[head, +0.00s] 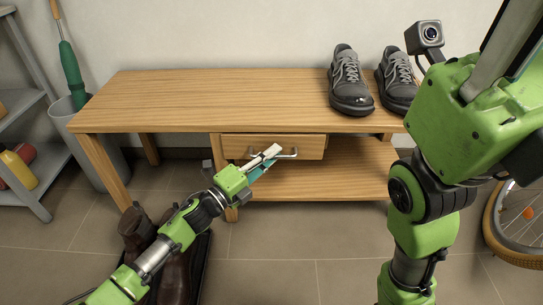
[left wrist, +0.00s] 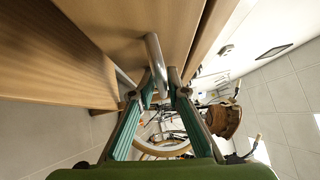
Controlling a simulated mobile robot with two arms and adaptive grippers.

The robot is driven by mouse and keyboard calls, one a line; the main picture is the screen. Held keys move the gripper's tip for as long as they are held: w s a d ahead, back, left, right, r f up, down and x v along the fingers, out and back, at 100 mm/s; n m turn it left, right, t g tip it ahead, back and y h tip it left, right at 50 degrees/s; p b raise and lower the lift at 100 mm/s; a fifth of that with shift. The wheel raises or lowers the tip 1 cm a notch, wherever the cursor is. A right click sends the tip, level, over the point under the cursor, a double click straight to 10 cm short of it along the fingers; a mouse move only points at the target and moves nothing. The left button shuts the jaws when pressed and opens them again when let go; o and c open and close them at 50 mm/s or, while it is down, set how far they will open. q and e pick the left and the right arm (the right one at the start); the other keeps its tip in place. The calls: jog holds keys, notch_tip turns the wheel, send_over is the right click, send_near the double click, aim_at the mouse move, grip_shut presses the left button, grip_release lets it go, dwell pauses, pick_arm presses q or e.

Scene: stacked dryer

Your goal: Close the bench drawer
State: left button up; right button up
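The wooden bench (head: 190,98) stands against the wall. In the head view the drawer front looks near the bench's front edge; I cannot tell how wide any gap is. My left gripper (head: 272,156) is at the handle. In the left wrist view the handle bar (left wrist: 154,55) passes between the two fingertips, which look closed on it. My right gripper (head: 505,50) is raised close to the head camera at right, partly cut off.
Gray shoes (head: 350,85) stand on the bench top at right. Brown boots (head: 137,232) stand on the floor near my left arm. A gray bin (head: 98,150) holds a green umbrella, beside a shelf (head: 35,200). A bicycle wheel (head: 520,258) is at lower right. The middle floor is clear.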

pick_arm(q)
jog(key=shift+r, duration=0.15)
jog(key=v, duration=1.2)
